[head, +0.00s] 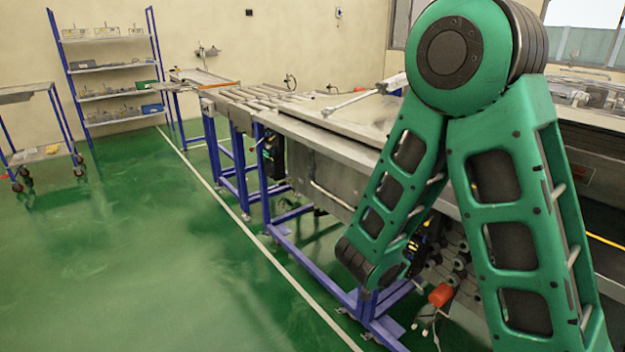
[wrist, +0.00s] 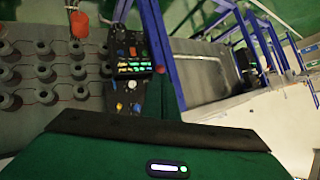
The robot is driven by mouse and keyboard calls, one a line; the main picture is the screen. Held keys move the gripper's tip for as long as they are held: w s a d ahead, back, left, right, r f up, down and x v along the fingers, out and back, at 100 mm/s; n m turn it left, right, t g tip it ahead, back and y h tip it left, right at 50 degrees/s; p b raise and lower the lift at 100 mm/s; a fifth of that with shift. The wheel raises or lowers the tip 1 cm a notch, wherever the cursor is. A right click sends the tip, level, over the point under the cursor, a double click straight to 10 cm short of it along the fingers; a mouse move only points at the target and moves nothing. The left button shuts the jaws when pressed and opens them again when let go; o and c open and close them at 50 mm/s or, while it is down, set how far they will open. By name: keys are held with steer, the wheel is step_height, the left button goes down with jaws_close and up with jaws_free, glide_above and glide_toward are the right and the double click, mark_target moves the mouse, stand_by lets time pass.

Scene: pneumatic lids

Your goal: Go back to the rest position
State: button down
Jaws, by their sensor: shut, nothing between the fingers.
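My gripper (wrist: 160,130) fills the bottom of the wrist view as a green body with a dark bar along its front edge and a small lit indicator. It is shut and holds nothing. Its separate fingertips cannot be made out. In the head view my green arm is folded on the right, its elbow high and its lower end beside the machine's underside; the gripper cannot be made out there. In the wrist view a black control panel (wrist: 132,55) with lit buttons lies beyond the gripper, apart from it as far as I can tell.
A long metal workbench (head: 325,150) on blue legs runs close beside my arm. An orange-red part (head: 440,295) hangs low by it; rows of dark cylinders (wrist: 45,70) show in the wrist view. A blue-post shelf (head: 108,68) stands at the back.

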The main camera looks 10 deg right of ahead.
steer(key=s+d+r+m+g+h, duration=0.1)
steer(key=s+d+r+g, duration=0.2)
steer(key=s+d, duration=0.45)
steer(key=s+d+r+g+h, duration=0.1)
steer(key=s+d+r+g, duration=0.2)
steer(key=s+d, duration=0.45)
steer(key=s+r+n+g+y, duration=0.1)
steer(key=s+r+g+y, duration=0.1)
steer(key=s, duration=0.8)
steer(key=s+r+n+g+y, duration=0.2)
steer(key=s+r+y, duration=0.2)
steer(key=s, duration=0.6)
steer(key=shift+a+r+n, duration=0.15)
steer(key=shift+a+n, duration=0.05)
steer(key=shift+n, duration=0.1)
steer(key=shift+w+f+g, duration=0.25)
steer(key=shift+w+g, duration=0.05)
steer(key=shift+w, duration=0.3)
